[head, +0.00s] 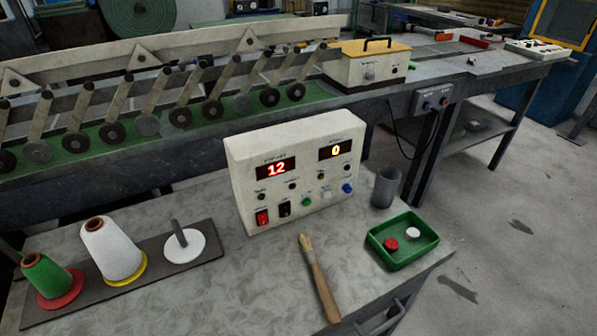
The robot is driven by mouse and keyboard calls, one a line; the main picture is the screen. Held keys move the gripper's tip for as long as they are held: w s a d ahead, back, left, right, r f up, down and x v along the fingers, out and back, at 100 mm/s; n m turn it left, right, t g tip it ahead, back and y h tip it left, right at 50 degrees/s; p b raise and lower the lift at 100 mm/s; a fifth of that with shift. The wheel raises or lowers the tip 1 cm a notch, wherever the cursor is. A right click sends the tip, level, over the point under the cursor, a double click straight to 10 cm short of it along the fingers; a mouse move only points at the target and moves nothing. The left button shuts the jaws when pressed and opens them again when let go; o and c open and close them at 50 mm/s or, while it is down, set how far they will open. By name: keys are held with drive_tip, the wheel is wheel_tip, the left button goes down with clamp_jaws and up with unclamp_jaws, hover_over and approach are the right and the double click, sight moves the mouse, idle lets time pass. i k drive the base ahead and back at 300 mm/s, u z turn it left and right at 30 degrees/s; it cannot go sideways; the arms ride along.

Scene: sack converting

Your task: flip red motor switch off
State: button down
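The white control box (242,160) stands upright on the grey table, its front panel facing me. The red motor switch (262,217) is a rocker at the lower left of the panel and looks bright red, as if lit. Its exact tilt is too small to tell. A black rocker switch (284,209) sits just to its right. The left display reads 12 and the right display reads 0. My gripper is not in view, and nothing covers the panel.
A brush (318,280) lies in front of the box. A green tray (402,257) with a red and a white piece and a grey cup (385,187) stand to the right. Thread cones (112,250) and an empty spindle (184,245) stand left. Machine rollers line the back.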

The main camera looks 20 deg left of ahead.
sight(262, 219)
drive_tip(key=u, duration=0.05)
drive_tip(key=k, duration=0.9)
drive_tip(key=u, duration=0.9)
drive_tip(key=i, duration=0.5)
drive_tip(key=u, duration=0.1)
